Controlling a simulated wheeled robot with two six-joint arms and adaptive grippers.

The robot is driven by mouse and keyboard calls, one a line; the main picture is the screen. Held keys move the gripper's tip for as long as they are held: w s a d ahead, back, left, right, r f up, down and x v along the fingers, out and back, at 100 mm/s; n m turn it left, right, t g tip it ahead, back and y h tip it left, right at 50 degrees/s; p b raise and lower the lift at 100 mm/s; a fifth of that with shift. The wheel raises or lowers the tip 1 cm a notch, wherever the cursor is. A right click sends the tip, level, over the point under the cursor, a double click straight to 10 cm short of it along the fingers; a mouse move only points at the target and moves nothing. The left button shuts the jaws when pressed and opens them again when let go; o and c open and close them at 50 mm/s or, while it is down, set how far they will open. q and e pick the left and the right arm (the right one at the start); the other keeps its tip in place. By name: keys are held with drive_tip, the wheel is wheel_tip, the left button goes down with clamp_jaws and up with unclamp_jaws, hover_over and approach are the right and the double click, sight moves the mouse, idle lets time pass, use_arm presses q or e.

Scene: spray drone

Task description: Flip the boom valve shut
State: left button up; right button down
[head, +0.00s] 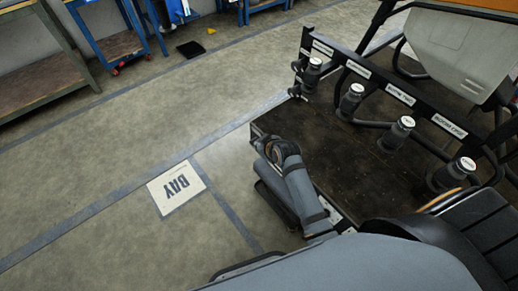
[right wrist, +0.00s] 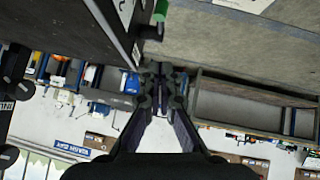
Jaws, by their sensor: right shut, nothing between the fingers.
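A small green handle (right wrist: 160,13) shows at the top of the right wrist view, on a dark fitting at the edge of a dark panel (right wrist: 75,30). I cannot tell if it is the boom valve. My right gripper (right wrist: 161,84) is shut and empty, below the green handle in that picture and apart from it. In the head view my right arm reaches to the near left corner of the dark deck (head: 345,160); its fingertips are hard to make out. Labels on the black rail (head: 380,85) are too small to read surely. My left gripper is not in view.
Several dark capped canisters, one of them at the near end (head: 455,173), stand along the rail. A pale tank (head: 460,55) is at the top right. A workbench (head: 40,80) stands at the far left.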

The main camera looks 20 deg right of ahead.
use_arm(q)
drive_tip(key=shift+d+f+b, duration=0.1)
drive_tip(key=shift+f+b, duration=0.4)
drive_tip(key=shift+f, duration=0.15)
use_arm(e)
drive_tip(key=shift+w+d+f, duration=0.1)
drive_tip(key=shift+w+f, duration=0.25)
drive_tip(key=shift+f, duration=0.6)
drive_tip(key=shift+w+d+f, duration=0.1)
drive_tip(key=shift+w+f, duration=0.25)
drive_tip(key=shift+f, duration=0.65)
drive_tip(key=shift+w+f, duration=0.35)
drive_tip(key=shift+f, duration=0.6)
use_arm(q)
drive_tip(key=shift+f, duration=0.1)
